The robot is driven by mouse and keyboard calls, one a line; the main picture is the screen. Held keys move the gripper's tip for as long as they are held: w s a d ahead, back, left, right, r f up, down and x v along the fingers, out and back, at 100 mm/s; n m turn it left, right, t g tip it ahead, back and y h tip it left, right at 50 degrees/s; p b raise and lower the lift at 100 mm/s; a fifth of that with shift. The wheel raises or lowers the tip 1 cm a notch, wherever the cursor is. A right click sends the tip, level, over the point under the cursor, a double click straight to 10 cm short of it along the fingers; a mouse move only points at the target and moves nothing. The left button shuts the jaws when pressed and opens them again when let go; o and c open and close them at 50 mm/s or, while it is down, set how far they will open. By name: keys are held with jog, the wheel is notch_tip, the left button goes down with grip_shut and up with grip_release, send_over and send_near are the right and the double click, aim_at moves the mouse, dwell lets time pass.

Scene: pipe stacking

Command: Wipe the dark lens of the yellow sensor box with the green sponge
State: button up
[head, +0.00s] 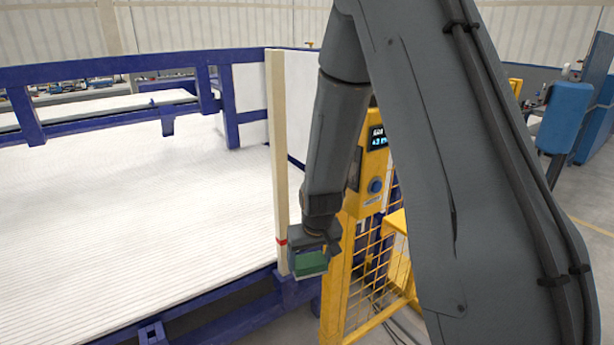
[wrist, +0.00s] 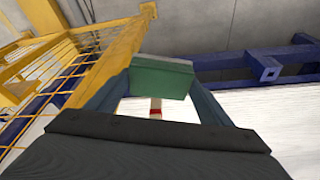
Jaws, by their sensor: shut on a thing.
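The green sponge (head: 311,263) is held in my gripper (head: 313,252), low beside a cream post in the head view. In the wrist view the sponge (wrist: 162,77) sits between the two fingertips. A yellow box (head: 372,190) with a lit display and a dark round knob-like part shows behind my arm. My arm covers part of it, and I cannot tell whether it is the sensor box. No dark lens can be made out for certain. The gripper is to the lower left of this box and apart from it.
The cream upright post (head: 278,160) with a red band stands just left of my gripper. A yellow mesh fence (head: 368,270) is close on the right. A blue-framed white ribbed bed (head: 140,210) fills the left, and its blue rail (head: 225,290) runs below.

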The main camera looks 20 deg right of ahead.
jog(key=shift+s+a+r+n+g, duration=0.1)
jog(key=shift+s+a+n+g, duration=0.2)
jog(key=shift+s+a+n, duration=0.2)
jog(key=s+a+n+g, duration=0.1)
jog(key=s+a+r+n+g+p, duration=0.1)
jog(key=s+n, duration=0.1)
jog(key=s+n+g, duration=0.1)
jog(key=n, duration=0.1)
jog(key=shift+s+a+r+p, duration=0.3)
jog(key=shift+a+r+p, duration=0.05)
jog(key=shift+a+p, duration=0.05)
notch_tip(320, 180, up, 26)
jog(key=w+a+n+t+h+p, duration=0.15)
jog(key=n+t+h+p, duration=0.35)
jog(key=n+h, duration=0.95)
jog(key=r+b+x, duration=0.1)
jog(key=x, duration=0.5)
jog(key=shift+w+n+y+b, duration=0.25)
jog(key=shift+n+y+b, duration=0.1)
jog(key=shift+n+b, duration=0.1)
jog(key=shift+w+d, duration=0.15)
jog(key=shift+d, duration=0.35)
jog(key=shift+w+d, duration=0.15)
jog(key=shift+d, duration=0.35)
jog(key=shift+s, duration=0.1)
